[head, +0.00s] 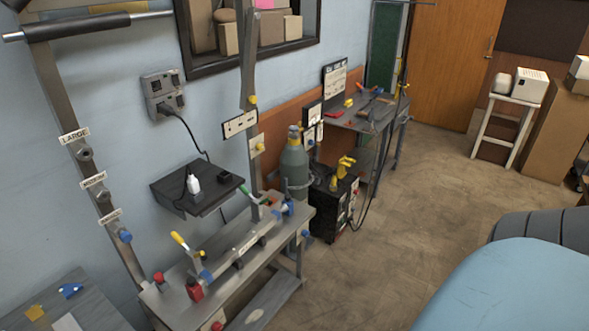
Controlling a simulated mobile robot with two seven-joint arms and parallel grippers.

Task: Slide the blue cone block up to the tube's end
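A grey bench (225,282) stands against the wall at lower left of centre. A grey tube or bar (250,247) lies along it, carrying a small white label. A small blue piece (206,275) sits by the bar's near end, and another blue piece (287,207) is near its far end. I cannot tell which is the cone block, or whether either touches the bar. A yellow-handled clamp (181,241) and a red piece (194,289) are at the bench's near end. Neither of my grippers is in view.
A black wall shelf (196,188) hangs above the bench. A grey gas cylinder (294,165) and a black machine (333,203) stand beyond it. A slanted post (93,177) with size labels rises at left. A large light-blue rounded shape (510,290) fills the lower right. Floor (400,215) between is clear.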

